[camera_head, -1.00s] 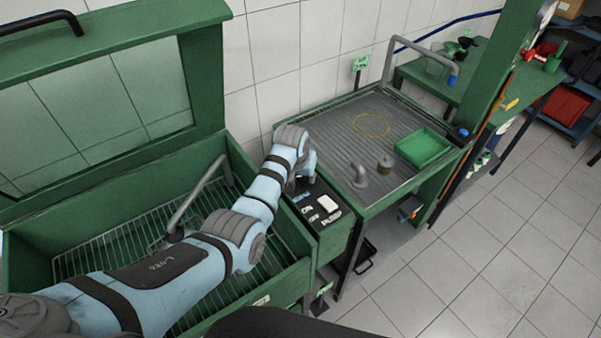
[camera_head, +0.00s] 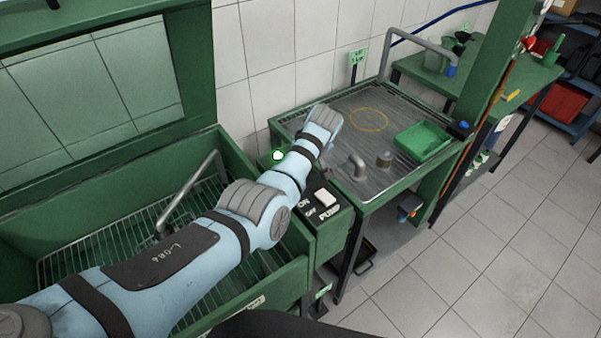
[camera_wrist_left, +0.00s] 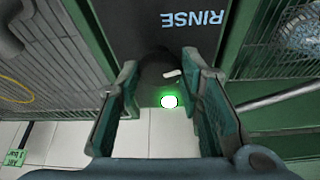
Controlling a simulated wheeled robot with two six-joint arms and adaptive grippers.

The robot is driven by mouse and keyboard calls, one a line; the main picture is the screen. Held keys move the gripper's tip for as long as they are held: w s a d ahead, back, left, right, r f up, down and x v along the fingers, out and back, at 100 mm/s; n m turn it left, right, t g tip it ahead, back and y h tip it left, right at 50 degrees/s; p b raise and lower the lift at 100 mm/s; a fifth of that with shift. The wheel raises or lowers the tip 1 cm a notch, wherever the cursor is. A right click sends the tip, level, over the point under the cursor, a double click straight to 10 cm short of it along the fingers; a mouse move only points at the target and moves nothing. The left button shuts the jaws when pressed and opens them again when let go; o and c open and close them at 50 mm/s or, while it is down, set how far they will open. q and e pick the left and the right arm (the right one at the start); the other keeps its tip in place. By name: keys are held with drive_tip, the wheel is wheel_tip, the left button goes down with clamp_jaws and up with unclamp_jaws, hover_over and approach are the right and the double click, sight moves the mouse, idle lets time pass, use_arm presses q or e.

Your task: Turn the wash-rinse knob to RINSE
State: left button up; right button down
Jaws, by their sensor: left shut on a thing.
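In the left wrist view the word RINSE (camera_wrist_left: 193,18) is printed upside down on a dark control panel (camera_wrist_left: 140,25). Below it is the dark wash-rinse knob (camera_wrist_left: 154,72) with a short white mark on its right side, slanting up to the right. My left gripper (camera_wrist_left: 160,62) has one finger on each side of the knob and is shut on it. A bright green lamp (camera_wrist_left: 168,101) glows just beyond; it also shows in the head view (camera_head: 278,155). My right gripper is not in view.
A white PUMP switch (camera_head: 325,197) sits on the panel's near end. The green washer basin (camera_head: 140,185) with its raised lid is on the left. On the right, a ribbed metal table (camera_head: 345,110) holds a green tray (camera_head: 425,139) and small metal parts.

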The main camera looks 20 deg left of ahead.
use_arm(q)
drive_tip(key=shift+n+b, duration=0.3)
drive_tip(key=o, duration=1.1)
drive_tip(key=shift+w+a, duration=0.1)
drive_tip(key=shift+c, duration=0.2)
drive_tip(key=shift+o, duration=0.5)
drive_tip(key=shift+w+f, duration=0.15)
drive_tip(key=v, duration=1.2)
drive_tip(key=shift+w, duration=0.15)
